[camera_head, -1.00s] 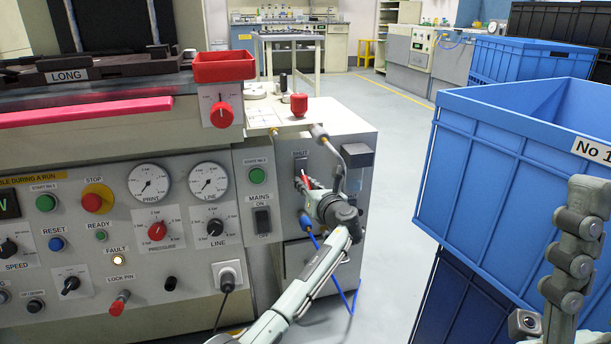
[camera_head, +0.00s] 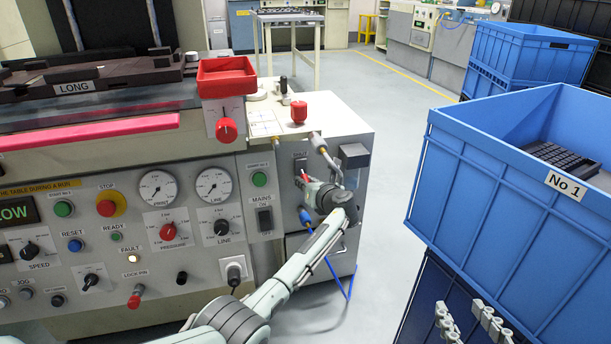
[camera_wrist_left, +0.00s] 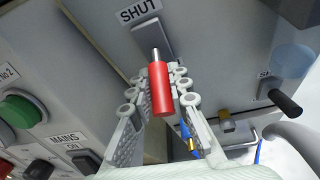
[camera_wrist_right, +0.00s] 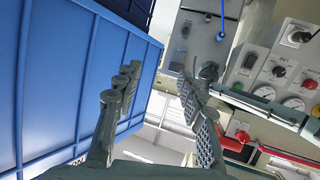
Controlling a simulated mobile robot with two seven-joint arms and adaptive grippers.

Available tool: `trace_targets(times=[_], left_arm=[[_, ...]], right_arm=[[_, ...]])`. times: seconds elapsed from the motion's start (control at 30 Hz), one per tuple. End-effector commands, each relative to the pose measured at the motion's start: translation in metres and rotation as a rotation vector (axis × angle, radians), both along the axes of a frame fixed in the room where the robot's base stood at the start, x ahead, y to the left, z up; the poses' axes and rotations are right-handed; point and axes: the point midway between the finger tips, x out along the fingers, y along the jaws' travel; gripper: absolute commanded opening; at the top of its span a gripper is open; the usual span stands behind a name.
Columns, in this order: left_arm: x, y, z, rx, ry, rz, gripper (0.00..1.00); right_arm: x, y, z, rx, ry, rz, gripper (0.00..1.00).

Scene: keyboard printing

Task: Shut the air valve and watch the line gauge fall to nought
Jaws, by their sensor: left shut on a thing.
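The air valve's red handle (camera_head: 305,177) is on the grey side panel of the machine. In the left wrist view the red handle (camera_wrist_left: 160,88), with its silver stem, lies between my left fingers, below a SHUT label (camera_wrist_left: 140,10). My left gripper (camera_head: 310,185) is shut on this handle. The round white LINE gauge (camera_head: 213,184) is left of the valve, beside the PRINT gauge (camera_head: 157,188); its needle is too small to read. My right gripper (camera_head: 462,308) is open and empty, low in front of the blue crate; its spread fingers show in the right wrist view (camera_wrist_right: 155,85).
A large blue crate (camera_head: 500,200) marked No 1 stands on the right, close to my right gripper. A blue hose (camera_head: 335,275) hangs below the valve. MAINS switch (camera_head: 264,219) and LINE knob (camera_head: 221,227) are left of the valve. Grey floor (camera_head: 400,110) lies open behind.

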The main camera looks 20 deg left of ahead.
Motion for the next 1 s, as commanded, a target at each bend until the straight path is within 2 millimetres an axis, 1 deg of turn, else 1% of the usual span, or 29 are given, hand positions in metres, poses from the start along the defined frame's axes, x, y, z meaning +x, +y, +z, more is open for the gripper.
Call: trace_targets(times=[0.03,0.1,0.17,0.2,0.3,0.4,0.57,0.87,1.0], left_arm=[[-0.001,0.001,0.004,-0.004,0.011,0.002,0.00],[-0.001,0.001,0.005,-0.012,0.021,0.003,0.00],[-0.001,0.001,0.006,-0.017,0.031,0.002,0.00],[-0.001,0.001,0.006,-0.021,0.037,0.002,0.00],[-0.001,0.000,0.006,-0.029,0.051,0.003,0.00],[-0.001,0.001,0.006,-0.036,0.065,0.003,0.00],[-0.002,0.000,0.007,-0.049,0.083,0.003,0.00],[-0.001,0.000,0.010,-0.072,0.121,0.003,0.00],[-0.002,0.000,0.012,-0.086,0.143,0.002,0.00]], right_arm=[[-0.007,-0.014,-0.013,-0.039,0.089,-0.024,0.40],[-0.020,-0.034,-0.035,-0.089,0.216,-0.059,0.40],[-0.034,-0.051,-0.052,-0.128,0.323,-0.089,0.40],[-0.044,-0.061,-0.062,-0.151,0.389,-0.109,0.40],[-0.070,-0.086,-0.081,-0.202,0.545,-0.158,0.40],[-0.097,-0.108,-0.093,-0.244,0.680,-0.202,0.40],[-0.140,-0.137,-0.101,-0.293,0.872,-0.269,0.40],[-0.125,-0.135,-0.140,-0.281,0.894,-0.250,0.40],[-0.120,-0.134,-0.160,-0.273,0.904,-0.241,0.40]])
